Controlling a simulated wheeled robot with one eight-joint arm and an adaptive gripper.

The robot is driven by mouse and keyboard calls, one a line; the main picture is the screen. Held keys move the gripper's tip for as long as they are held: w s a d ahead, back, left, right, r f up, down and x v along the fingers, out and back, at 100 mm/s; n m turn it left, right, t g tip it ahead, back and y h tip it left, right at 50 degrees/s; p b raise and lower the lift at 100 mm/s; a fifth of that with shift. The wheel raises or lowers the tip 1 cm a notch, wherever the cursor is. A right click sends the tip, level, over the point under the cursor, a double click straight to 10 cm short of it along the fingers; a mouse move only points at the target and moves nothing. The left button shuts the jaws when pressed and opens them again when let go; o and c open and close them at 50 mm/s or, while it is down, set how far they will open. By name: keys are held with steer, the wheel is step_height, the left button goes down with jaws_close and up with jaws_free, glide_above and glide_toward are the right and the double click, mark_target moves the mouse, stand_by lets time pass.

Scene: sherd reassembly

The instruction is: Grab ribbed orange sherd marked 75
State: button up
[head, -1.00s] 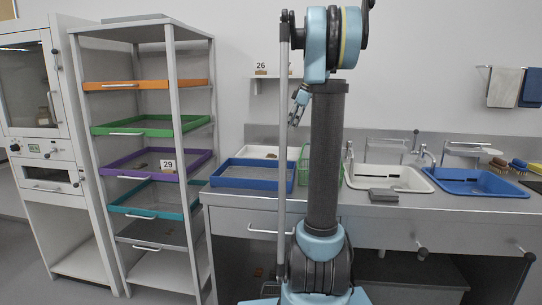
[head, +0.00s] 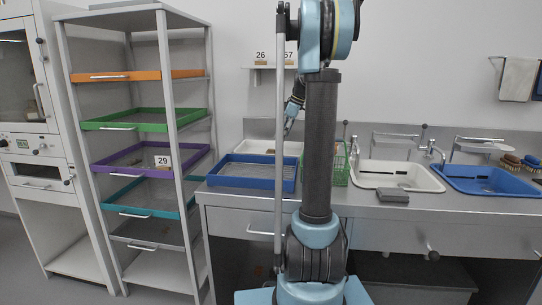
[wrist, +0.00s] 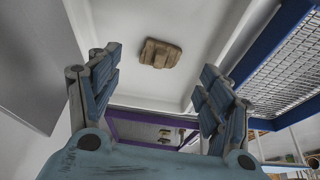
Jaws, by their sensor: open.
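A brown, ribbed sherd (wrist: 160,53) lies on a white tray (wrist: 125,20) in the wrist view. No number shows on it, and I cannot tell whether it is the one marked 75. My gripper (wrist: 155,92) is open and empty, its two blue fingers apart on either side below the sherd in that picture. In the head view my gripper (head: 291,115) hangs beside my arm column, above the white tray (head: 262,146) at the back of the counter. The sherd cannot be made out in the head view.
A blue mesh tray (head: 252,184) stands in front of the white tray; its rim (wrist: 262,35) is close at the right in the wrist view. A green rack (head: 341,165) stands right of it. The shelving with a purple tray (head: 118,173) and label 29 (head: 161,161) is at left.

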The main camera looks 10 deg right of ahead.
mark_target(275, 152)
steer(key=shift+x, duration=3.85)
steer(key=shift+s+a, duration=0.1)
steer(key=shift+a, duration=0.1)
steer(key=c, duration=1.1)
